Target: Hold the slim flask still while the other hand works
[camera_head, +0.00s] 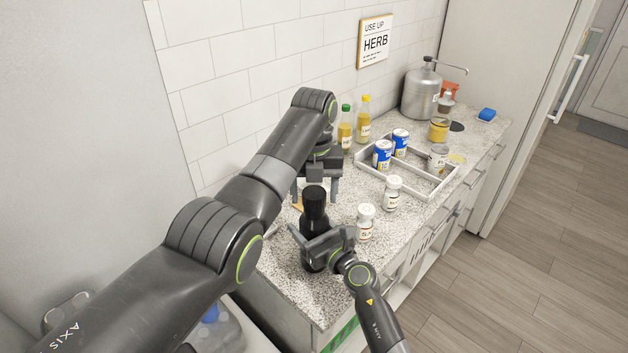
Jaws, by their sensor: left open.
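The slim flask, a black bottle (314,205), stands upright near the front left end of the speckled counter. My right gripper (308,240) is at its body, with a finger across the near side. The rest of the jaws is hidden, so I cannot tell whether they are shut on it. My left gripper (316,188) is open just behind the flask, its fingers pointing down. A yellowish-brown thing (298,204) shows partly behind the flask, too hidden to name.
Two white jars (366,222) (392,193) stand right of the flask. A divided tray (433,193) holds blue cans (382,155) and a jar. A metal dispenser (421,92) is at the back.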

